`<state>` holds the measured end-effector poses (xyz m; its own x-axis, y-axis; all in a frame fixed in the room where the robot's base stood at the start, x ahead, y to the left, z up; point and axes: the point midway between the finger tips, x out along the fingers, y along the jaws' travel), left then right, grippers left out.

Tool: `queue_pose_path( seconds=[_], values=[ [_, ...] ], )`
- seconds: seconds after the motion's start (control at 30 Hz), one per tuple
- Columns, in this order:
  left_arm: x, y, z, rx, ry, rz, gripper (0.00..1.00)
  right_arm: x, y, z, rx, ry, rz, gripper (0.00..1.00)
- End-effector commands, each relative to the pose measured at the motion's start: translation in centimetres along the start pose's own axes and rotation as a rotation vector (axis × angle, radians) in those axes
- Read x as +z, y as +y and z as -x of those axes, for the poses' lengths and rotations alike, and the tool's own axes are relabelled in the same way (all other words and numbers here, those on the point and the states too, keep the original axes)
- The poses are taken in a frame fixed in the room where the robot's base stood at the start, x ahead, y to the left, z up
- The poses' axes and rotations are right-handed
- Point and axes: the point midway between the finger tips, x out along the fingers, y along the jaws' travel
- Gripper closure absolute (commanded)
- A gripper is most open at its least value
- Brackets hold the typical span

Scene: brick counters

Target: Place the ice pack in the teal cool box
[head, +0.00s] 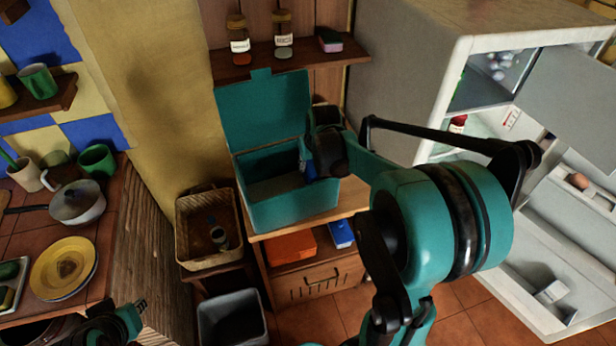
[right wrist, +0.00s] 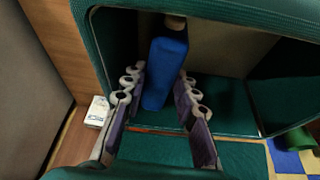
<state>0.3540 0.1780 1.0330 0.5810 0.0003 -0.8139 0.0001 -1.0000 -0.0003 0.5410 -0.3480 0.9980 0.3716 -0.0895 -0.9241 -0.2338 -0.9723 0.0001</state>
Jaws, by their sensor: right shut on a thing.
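The teal cool box (head: 295,213) stands on a small wooden cabinet with its lid (head: 265,110) open and leaning back. My right gripper (head: 310,160) is at the right side of the box opening. It is shut on the blue ice pack (head: 309,172), which mostly hides behind the fingers in the head view.
A wicker basket (head: 190,250) is left of the box, and a grey bin (head: 232,305) is on the floor. An orange item (head: 290,247) and a blue packet (head: 341,234) lie on the shelf below. A shelf (head: 240,74) with jars is behind. An open fridge (head: 400,100) stands right.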

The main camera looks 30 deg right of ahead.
Motion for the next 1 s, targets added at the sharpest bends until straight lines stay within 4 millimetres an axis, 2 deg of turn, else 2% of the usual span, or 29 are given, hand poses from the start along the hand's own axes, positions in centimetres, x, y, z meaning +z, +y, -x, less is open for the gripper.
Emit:
queue_pose_path(
  seconds=[0.27,0.63,0.67,0.7,0.73,1.0],
  values=[
    [0.9,0.0,-1.2,0.000,0.000,0.000,0.84,1.4,0.0,-3.4,0.000,0.001,0.000,1.00],
    [1.0,0.0,-1.4,0.000,0.000,0.000,0.84,1.5,0.0,-3.7,0.000,0.000,0.000,1.00],
    [0.9,0.0,-1.3,0.000,0.000,0.000,0.84,1.5,0.0,-3.6,0.000,0.000,0.000,0.64],
    [0.9,0.0,-1.3,0.000,0.000,0.000,0.84,1.5,0.0,-3.6,0.000,0.000,0.000,0.53],
    [0.9,0.0,-1.3,0.000,0.000,0.000,0.84,1.5,0.0,-3.6,0.000,0.000,0.000,0.51],
    [0.9,0.0,-1.2,0.000,0.000,0.000,0.84,1.4,0.0,-3.5,0.000,0.000,0.000,0.51]
  ],
)
